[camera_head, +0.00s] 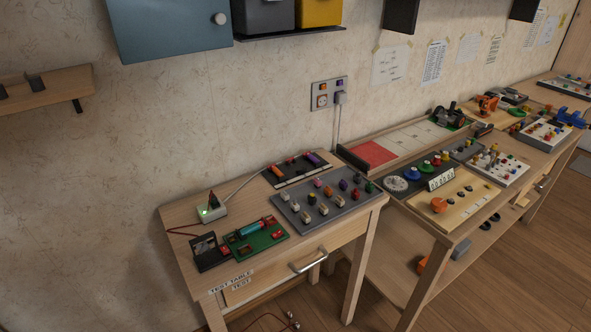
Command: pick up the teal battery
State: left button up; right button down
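A small teal battery (249,230) lies on a green board (257,239) on the near wooden table labelled "TEST TABLE" (231,279). It is a short cylinder, lying on its side across the upper part of the board. Red parts sit on the board beside it. Neither of my grippers shows in the head view, so nothing is seen touching the battery.
A black meter-like device (208,252) stands just left of the green board. A white charger with a green light (211,209) is behind it. A grey panel with several knobs (324,204) and a dark tray (298,169) lie to the right. A longer bench (420,222) continues right.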

aim_at(256, 227)
jog(key=z, duration=1.35)
jog(key=i, duration=0.75)
jog(key=u, duration=0.75)
